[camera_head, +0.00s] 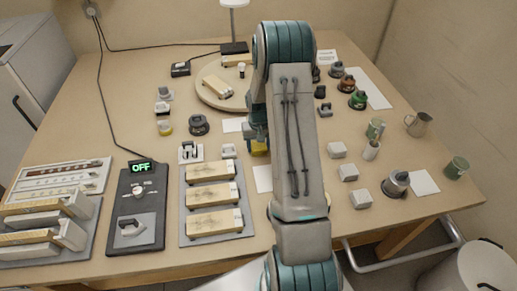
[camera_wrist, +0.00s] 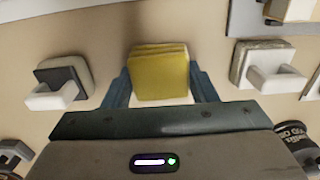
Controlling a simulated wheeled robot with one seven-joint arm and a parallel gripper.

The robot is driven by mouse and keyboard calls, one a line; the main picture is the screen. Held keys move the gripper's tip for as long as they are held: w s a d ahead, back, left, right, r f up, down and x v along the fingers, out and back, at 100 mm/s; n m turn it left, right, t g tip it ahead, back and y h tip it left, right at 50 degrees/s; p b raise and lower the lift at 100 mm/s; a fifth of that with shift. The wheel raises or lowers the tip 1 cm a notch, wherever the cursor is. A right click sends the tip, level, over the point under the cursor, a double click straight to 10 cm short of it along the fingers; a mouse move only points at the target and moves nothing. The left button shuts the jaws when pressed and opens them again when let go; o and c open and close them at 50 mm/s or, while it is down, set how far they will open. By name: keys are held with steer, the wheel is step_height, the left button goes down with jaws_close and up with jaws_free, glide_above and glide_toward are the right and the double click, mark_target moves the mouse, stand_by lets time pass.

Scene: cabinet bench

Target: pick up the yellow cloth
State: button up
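The yellow cloth (camera_wrist: 160,70) is a small, thick folded square in the middle of the wrist view. In the head view only a bit of the yellow cloth (camera_head: 259,147) shows beside my arm, which hides the rest. My gripper (camera_wrist: 160,84) has its two blue-grey fingers apart, one along each side of the cloth. The fingers look very close to its edges; I cannot tell if they press on it. In the head view my gripper (camera_head: 257,128) is mostly behind the arm, just above the cloth.
In the wrist view, a grey-and-white handled block (camera_wrist: 60,82) lies left of the cloth and another handled block (camera_wrist: 268,68) right. A tray of wooden-topped blocks (camera_head: 247,229) stands front left of the arm; several pale blocks (camera_head: 348,172) stand right. A round board (camera_head: 208,94) lies behind.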

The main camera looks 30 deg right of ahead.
mark_target(259, 145)
steer(key=shift+c, duration=1.3)
steer(key=shift+r, duration=0.45)
step_height(259, 145, up, 4)
steer(key=p, duration=0.2)
steer(key=shift+p, duration=0.35)
steer(key=s+a+r+p, duration=0.2)
steer(key=s+r, duration=0.4)
steer(key=s, duration=0.5)
steer(key=shift+s+a, duration=0.2)
steer(key=shift+s, duration=0.05)
